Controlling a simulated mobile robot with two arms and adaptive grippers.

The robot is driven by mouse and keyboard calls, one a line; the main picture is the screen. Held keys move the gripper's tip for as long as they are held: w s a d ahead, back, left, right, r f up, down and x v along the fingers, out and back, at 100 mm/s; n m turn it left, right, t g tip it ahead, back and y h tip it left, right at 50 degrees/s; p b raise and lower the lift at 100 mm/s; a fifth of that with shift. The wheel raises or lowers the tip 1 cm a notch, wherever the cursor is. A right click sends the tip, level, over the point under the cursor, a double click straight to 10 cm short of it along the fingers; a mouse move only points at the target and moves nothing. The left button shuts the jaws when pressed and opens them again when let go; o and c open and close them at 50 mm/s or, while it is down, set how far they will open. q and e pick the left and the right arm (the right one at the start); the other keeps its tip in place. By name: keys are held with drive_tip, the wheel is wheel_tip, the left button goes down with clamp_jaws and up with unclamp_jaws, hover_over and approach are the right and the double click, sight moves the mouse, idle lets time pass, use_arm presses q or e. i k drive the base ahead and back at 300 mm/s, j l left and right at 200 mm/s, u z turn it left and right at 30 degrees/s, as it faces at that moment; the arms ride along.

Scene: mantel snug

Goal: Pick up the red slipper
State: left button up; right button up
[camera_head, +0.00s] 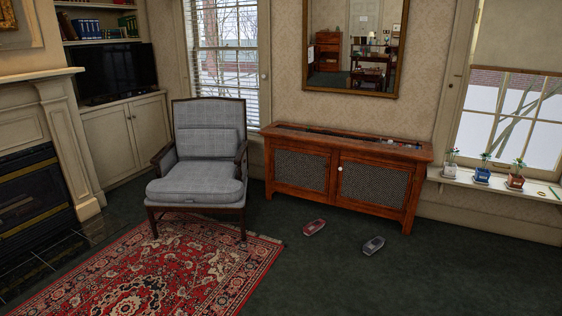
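The red slipper (314,227) lies on the dark green carpet in front of the wooden cabinet, right of the armchair. It looks small and far off. A grey slipper (373,245) lies on the carpet to its right and a little nearer. The two slippers are apart and nothing covers them. Neither of my grippers is in view.
A grey armchair (203,165) stands on the left, by a red patterned rug (155,270). The wooden cabinet (377,187) stands against the wall behind the slippers. A fireplace (30,200) is at far left. The carpet in front of the slippers is clear.

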sight(311, 228)
drive_tip(key=i, duration=2.75)
